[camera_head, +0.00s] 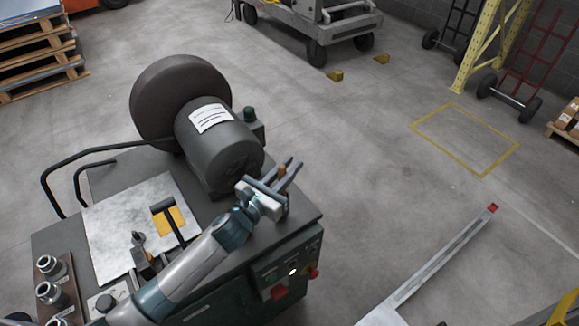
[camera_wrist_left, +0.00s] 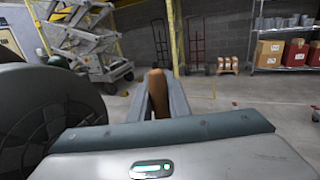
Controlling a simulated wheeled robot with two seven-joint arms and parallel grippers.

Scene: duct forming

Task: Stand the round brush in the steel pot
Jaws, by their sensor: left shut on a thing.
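My left gripper (camera_head: 288,172) reaches over the right end of the machine bench and is shut on a slim brown wooden handle (camera_wrist_left: 158,92), which looks like the round brush. The handle stands roughly upright between the fingers in the left wrist view. Its brown top (camera_head: 282,171) also shows in the head view. The brush's lower end is mostly hidden by the gripper, and I cannot tell whether it touches anything. I cannot make out the steel pot for certain in either view. My right gripper is not in view.
The dark machine drum (camera_head: 215,150) and large wheel (camera_head: 165,90) stand just left of the gripper. A steel plate (camera_head: 110,225) lies on the bench, with several metal cups on a wooden rack (camera_head: 75,300) at left. Open floor (camera_head: 370,160) lies to the right.

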